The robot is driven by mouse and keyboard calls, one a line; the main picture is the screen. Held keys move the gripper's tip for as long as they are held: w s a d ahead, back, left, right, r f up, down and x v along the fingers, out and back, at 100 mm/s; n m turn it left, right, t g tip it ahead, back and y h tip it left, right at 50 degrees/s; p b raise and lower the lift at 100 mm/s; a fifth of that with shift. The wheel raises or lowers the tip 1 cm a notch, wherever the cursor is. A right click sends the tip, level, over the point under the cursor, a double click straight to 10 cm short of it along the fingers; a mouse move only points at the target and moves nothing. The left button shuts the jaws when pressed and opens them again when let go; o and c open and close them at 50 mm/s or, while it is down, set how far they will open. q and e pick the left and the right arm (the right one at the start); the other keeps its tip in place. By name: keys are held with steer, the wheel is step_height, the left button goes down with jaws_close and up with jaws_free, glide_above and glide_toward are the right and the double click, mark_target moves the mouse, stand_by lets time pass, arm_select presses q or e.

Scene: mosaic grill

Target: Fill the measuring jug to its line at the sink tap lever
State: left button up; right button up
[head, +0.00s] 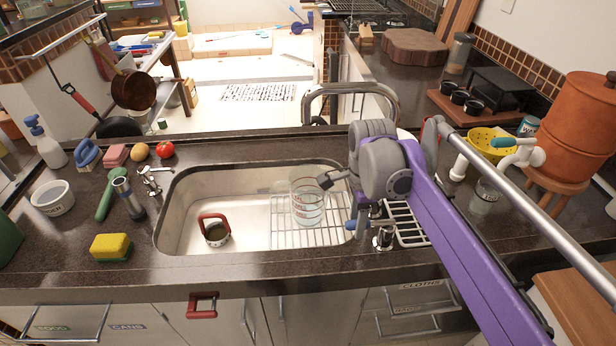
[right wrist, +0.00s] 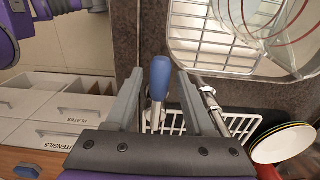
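The measuring jug (head: 307,205) is clear glass with red lines. It stands in the right part of the sink, on a wire rack; I cannot tell how much water it holds. Its glass side also shows in the right wrist view (right wrist: 290,32). The blue-tipped tap lever (right wrist: 160,78) stands between the two grey fingers of my right gripper (right wrist: 160,88), with gaps on both sides. In the head view the lever's blue tip (head: 351,225) shows at the sink's right rim, below my grey wrist. My left gripper is not in view.
A yellow sponge (head: 111,246) and a white bowl (head: 52,197) sit at left. A white rack (head: 405,224) lies right of the sink.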

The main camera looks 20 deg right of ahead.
jaws_close()
steer(key=shift+r, duration=0.2)
steer(key=shift+r+p, duration=0.7)
steer(key=shift+r, duration=0.05)
steer(key=shift+f, duration=0.25)
stand_by(2.4)
steer(key=shift+f, duration=0.15)
stand_by(2.0)
